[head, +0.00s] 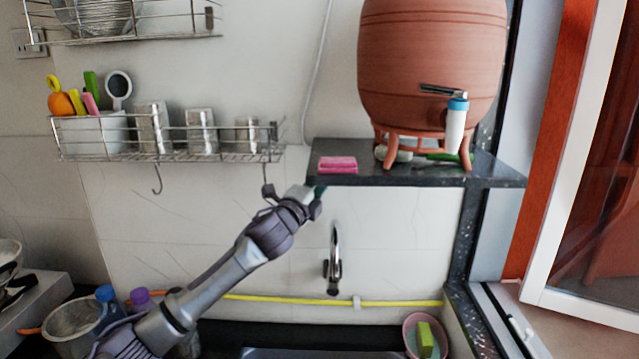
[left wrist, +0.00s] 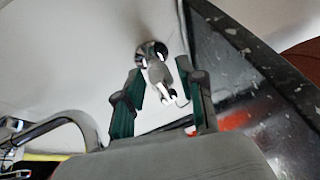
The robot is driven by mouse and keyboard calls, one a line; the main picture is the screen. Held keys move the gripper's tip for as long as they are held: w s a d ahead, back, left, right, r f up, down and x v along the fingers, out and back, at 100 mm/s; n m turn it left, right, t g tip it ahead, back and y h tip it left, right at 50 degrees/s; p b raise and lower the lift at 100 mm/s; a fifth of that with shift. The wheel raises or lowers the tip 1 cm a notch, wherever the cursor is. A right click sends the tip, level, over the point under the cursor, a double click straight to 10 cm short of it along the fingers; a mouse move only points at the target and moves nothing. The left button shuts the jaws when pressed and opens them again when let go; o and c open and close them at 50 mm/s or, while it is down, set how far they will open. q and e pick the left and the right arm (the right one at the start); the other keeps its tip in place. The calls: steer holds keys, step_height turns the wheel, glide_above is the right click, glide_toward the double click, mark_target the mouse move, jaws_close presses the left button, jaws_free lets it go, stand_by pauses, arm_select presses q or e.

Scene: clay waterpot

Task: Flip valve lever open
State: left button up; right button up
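In the left wrist view a small chrome and white fitting (left wrist: 158,72), with a round base on the pale wall, shows between my left gripper's (left wrist: 161,72) two green-padded fingers. The fingers are apart; I cannot tell whether they touch it. In the head view my left gripper (head: 317,193) is at the left front end of the dark shelf, and the fitting is not visible there. The clay waterpot (head: 425,45) stands on the shelf. Its tap (head: 456,125) has a white body, blue collar and a metal lever (head: 442,90) pointing left. My right gripper is not in view.
The speckled dark shelf (head: 400,177) holds a pink sponge (head: 338,164) near my gripper. A chrome faucet (head: 334,262) and yellow pipe (head: 285,299) are below. A wire rack (head: 165,150) with cups is on the left; an open window (head: 585,160) is on the right.

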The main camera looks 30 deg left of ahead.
arm_select(q)
steer(key=shift+s+f, duration=0.1)
steer(key=shift+s, duration=0.2)
steer(key=s+d+f, duration=0.1)
steer(key=s, duration=1)
steer(key=shift+d+f, duration=0.2)
steer(key=shift+f, duration=0.15)
steer(key=shift+s, duration=0.1)
